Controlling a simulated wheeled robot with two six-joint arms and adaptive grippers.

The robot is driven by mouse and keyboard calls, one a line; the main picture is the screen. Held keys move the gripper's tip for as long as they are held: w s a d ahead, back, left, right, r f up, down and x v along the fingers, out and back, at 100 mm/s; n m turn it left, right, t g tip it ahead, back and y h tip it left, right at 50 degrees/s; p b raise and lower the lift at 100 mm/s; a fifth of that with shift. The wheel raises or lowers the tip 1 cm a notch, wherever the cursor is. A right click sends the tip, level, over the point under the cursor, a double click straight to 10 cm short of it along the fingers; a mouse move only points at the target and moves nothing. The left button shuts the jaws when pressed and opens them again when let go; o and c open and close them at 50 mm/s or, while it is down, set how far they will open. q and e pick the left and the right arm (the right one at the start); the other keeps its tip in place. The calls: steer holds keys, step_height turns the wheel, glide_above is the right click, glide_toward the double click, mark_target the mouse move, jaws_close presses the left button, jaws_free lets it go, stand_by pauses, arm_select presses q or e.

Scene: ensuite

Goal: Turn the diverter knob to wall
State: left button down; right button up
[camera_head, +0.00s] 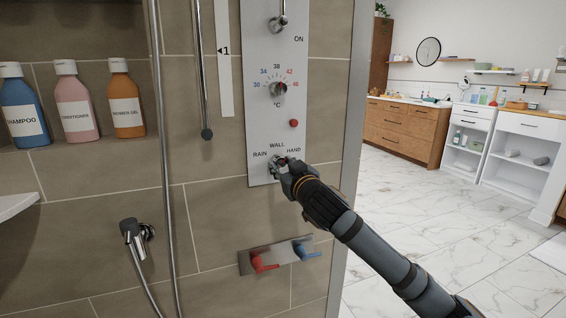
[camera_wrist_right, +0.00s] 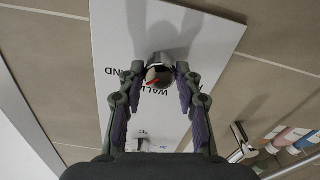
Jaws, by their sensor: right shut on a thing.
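The diverter knob (camera_head: 277,167) is a small metal knob low on the white shower panel (camera_head: 262,120), with the labels RAIN to its left, WALL above and HAND to its right. My right gripper (camera_head: 283,166) reaches it from the lower right and partly hides it. In the right wrist view, which is turned upside down, the knob (camera_wrist_right: 160,70) sits between the two fingers of my right gripper (camera_wrist_right: 157,74), which is shut on it. A small red mark shows on the knob near the WALL label; its exact heading is hard to tell. My left gripper is out of view.
Above on the panel are a temperature knob (camera_head: 278,90), a red button (camera_head: 294,123) and an upper lever (camera_head: 283,20). Below is a plate with red (camera_head: 264,262) and blue (camera_head: 305,251) levers. A hose (camera_head: 162,150) and a shelf of bottles (camera_head: 75,105) are left.

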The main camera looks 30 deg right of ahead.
arm_select(q)
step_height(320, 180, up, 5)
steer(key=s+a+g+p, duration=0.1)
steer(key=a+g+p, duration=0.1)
steer(key=p, duration=0.2)
arm_select(e)
steer(key=n, duration=0.4)
steer(key=shift+r, duration=0.2)
steer(key=n+p, duration=0.4)
steer(key=n, duration=0.1)
steer(key=shift+f, duration=0.1)
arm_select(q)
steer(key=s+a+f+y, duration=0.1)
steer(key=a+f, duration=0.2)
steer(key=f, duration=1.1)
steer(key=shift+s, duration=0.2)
arm_select(e)
steer(key=shift+f+n, duration=0.1)
steer(key=shift+n, duration=0.3)
steer(key=o, duration=1.1)
steer(key=shift+o, duration=0.2)
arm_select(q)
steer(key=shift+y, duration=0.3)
